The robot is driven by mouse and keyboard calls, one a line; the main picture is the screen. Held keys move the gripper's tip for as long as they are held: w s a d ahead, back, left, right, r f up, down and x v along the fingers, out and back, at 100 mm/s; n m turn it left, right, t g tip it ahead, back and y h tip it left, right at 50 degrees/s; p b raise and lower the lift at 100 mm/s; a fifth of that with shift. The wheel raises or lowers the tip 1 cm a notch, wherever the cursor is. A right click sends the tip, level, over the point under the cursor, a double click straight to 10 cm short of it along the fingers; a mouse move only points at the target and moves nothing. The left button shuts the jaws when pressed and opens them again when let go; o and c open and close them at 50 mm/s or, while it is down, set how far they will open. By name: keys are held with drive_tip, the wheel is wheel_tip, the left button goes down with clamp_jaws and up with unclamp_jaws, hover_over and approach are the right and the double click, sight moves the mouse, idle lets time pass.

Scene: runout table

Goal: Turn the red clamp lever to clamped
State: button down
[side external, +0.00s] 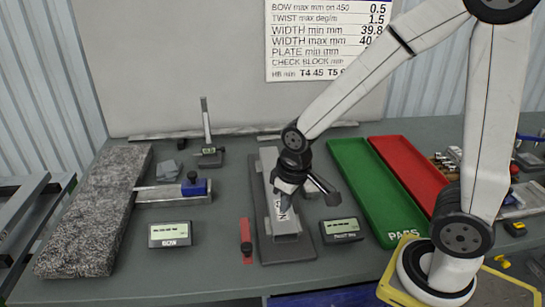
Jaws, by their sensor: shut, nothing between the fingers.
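The red clamp lever (246,232) is a short red bar with a dark knob near its front end. It lies along the left edge of a dark base plate (264,248), pointing toward the front of the table. A light grey channel-shaped profile (287,238) sits on that plate. My gripper (283,204) points down over the profile, to the right of and behind the lever, apart from it. Its fingers are shut with nothing between them. The arm and gripper hide part of the profile; whether the fingertips touch it I cannot tell.
A grey display (341,230) stands right of the plate, another display (170,234) to the left. A green tray (372,187) and a red tray (408,170) are at right. Bare table lies before the lever.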

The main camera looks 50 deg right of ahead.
sight(246, 234)
drive_tip(key=w+a+r+n+g+h, duration=0.1)
drive_tip(key=w+a+r+n+g, duration=0.1)
drive_tip(key=w+a, duration=0.3)
drive_tip(key=w+a+r+n+g+h, duration=0.1)
drive_tip(key=w+a+r+n+g, duration=0.2)
drive_tip(key=a, duration=1)
drive_tip(key=w+r, duration=0.1)
drive_tip(key=w, duration=0.1)
drive_tip(key=shift+w+r+g, duration=0.25)
drive_tip(key=shift+w+g, duration=0.05)
drive_tip(key=shift+d+f, duration=0.1)
drive_tip(key=s+d+f, duration=0.4)
drive_tip(key=s+f, duration=0.2)
drive_tip(key=f, duration=0.3)
drive_tip(key=shift+s, duration=0.25)
